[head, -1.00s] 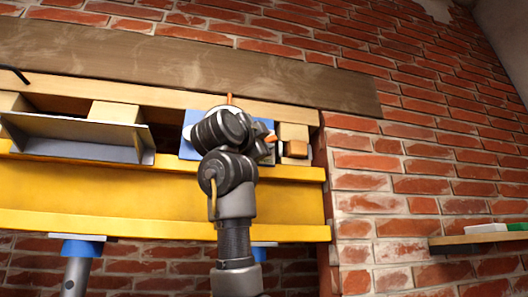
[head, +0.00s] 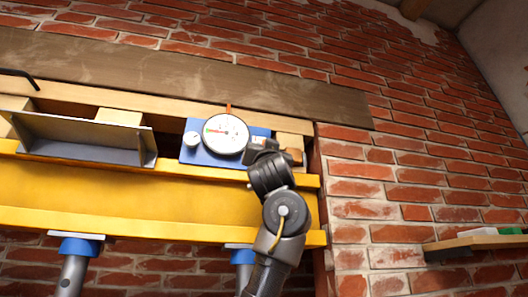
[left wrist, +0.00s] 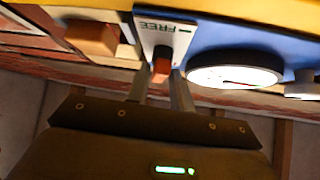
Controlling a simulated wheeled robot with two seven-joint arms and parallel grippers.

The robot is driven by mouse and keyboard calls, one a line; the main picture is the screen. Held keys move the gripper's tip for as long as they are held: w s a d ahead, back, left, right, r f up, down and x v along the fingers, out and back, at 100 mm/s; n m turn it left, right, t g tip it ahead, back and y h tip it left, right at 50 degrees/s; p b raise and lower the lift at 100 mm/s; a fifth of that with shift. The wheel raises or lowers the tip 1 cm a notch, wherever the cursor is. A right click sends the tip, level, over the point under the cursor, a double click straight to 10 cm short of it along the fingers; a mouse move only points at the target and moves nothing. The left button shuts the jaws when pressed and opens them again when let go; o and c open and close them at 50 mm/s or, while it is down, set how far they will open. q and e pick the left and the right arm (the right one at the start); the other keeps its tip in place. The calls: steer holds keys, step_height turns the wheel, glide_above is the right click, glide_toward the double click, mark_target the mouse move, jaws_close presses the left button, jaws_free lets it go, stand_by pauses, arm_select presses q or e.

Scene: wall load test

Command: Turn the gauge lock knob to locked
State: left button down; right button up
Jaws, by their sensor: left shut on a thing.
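The white round gauge (head: 226,134) with a red needle is on a blue plate (head: 190,155) above the yellow beam. The red lock knob (left wrist: 161,70) shows in the left wrist view beside a white label plate (left wrist: 165,32) reading FREE, upside down there. My left gripper (left wrist: 160,82) has one finger on each side of the knob and is shut on it. In the head view my left gripper (head: 266,149) is at the right end of the blue plate and hides the knob. My right gripper is not in view.
A yellow beam (head: 120,195) runs below the gauge, on blue-topped props (head: 78,246). A grey angle bracket (head: 85,140) is to the left. A wooden block (head: 292,150) sits close right of the gripper. A shelf (head: 475,242) is on the brick wall at right.

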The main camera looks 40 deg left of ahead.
arm_select(q)
steer(key=shift+w+d+n+g+y, duration=0.1)
steer(key=shift+n+g+y, duration=1.6)
steer(key=shift+n, duration=0.7)
steer(key=shift+g, duration=0.3)
steer(key=c, duration=1.4)
jaws_free()
steer(key=shift+o, duration=0.2)
steer(key=b+v, duration=0.7)
steer(key=v, duration=0.3)
steer(key=shift+d+f, duration=0.2)
steer(key=shift+f, duration=0.1)
